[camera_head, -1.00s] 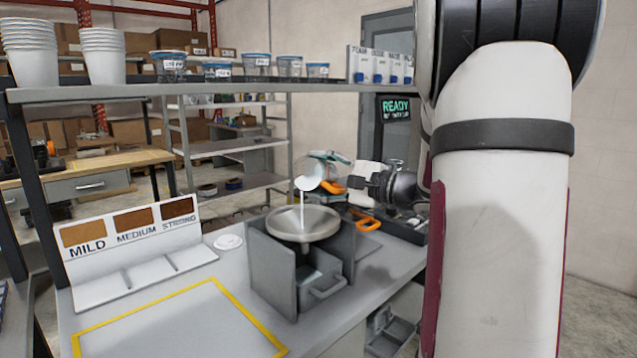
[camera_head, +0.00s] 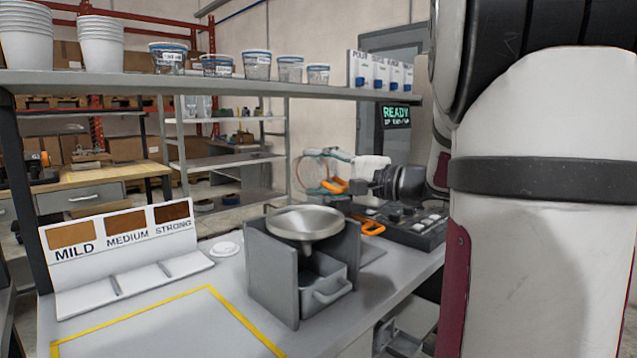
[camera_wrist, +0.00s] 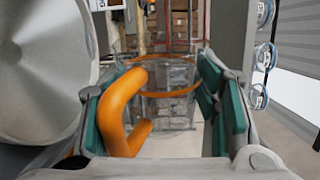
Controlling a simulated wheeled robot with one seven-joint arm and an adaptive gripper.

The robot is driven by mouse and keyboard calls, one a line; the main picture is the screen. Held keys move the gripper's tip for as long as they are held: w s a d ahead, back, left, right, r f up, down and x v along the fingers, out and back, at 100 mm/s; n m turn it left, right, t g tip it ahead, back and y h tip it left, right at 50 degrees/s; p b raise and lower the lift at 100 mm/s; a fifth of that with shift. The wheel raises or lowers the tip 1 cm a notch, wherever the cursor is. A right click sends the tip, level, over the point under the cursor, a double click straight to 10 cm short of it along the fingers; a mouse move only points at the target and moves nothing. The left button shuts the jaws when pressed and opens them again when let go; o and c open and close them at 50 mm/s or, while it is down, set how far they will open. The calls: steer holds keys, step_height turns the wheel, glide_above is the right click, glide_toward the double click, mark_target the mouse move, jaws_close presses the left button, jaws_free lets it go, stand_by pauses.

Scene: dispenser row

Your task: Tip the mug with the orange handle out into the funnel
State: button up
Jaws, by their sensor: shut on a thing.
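The mug, clear with an orange handle (camera_head: 334,186), is held in the air above and slightly right of the funnel in the head view. My gripper (camera_head: 338,160), with teal finger pads, is shut on it. In the wrist view, the orange handle (camera_wrist: 118,105) and see-through mug body lie between the pads of my gripper (camera_wrist: 158,100). No liquid shows in the mug; its exact tilt is hard to tell. The wide grey metal funnel (camera_head: 304,223) sits on a grey stand. No stream falls into it. A large grey round surface fills the wrist view's left side.
The stand has a grey drawer (camera_head: 322,285) below the funnel. Another orange handle (camera_head: 371,227) lies right of it by a dark panel (camera_head: 412,228). Left are a MILD/MEDIUM/STRONG sign (camera_head: 120,235) and yellow-outlined area (camera_head: 135,313). A shelf (camera_head: 230,85) with cups runs above.

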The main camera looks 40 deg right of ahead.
steer(key=shift+s+a+r+n+b, duration=0.15)
steer(key=shift+a+n+b, duration=0.15)
steer(key=shift+n+b, duration=1.05)
steer(key=shift+s+a+r+n+b, duration=0.1)
steer(key=shift+a+n+b, duration=0.35)
steer(key=shift+b, duration=1.7)
steer(key=shift+w+d+p, duration=0.15)
steer(key=shift+d+p, duration=0.05)
steer(key=shift+p, duration=0.15)
steer(key=p, duration=0.3)
steer(key=shift+w+d+r+m+p, duration=0.25)
steer(key=shift+w+d+m+p, duration=0.05)
steer(key=shift+w+m+p, duration=0.1)
steer(key=p, duration=0.2)
steer(key=m+p, duration=0.1)
steer(key=p, duration=0.1)
steer(key=shift+w+d, duration=0.2)
steer(key=shift+d, duration=0.05)
steer(key=m+p, duration=0.1)
steer(key=p, duration=0.4)
steer(key=shift+s+d+f, duration=0.15)
steer(key=shift+f, duration=0.05)
steer(key=p, duration=0.1)
steer(key=m+p, duration=0.1)
steer(key=p, duration=0.1)
steer(key=shift+s+f+m+p, duration=0.2)
steer(key=shift+s+m+p, duration=0.1)
steer(key=shift+s, duration=0.1)
steer(key=shift+f+p, duration=0.1)
steer(key=shift+p, duration=0.2)
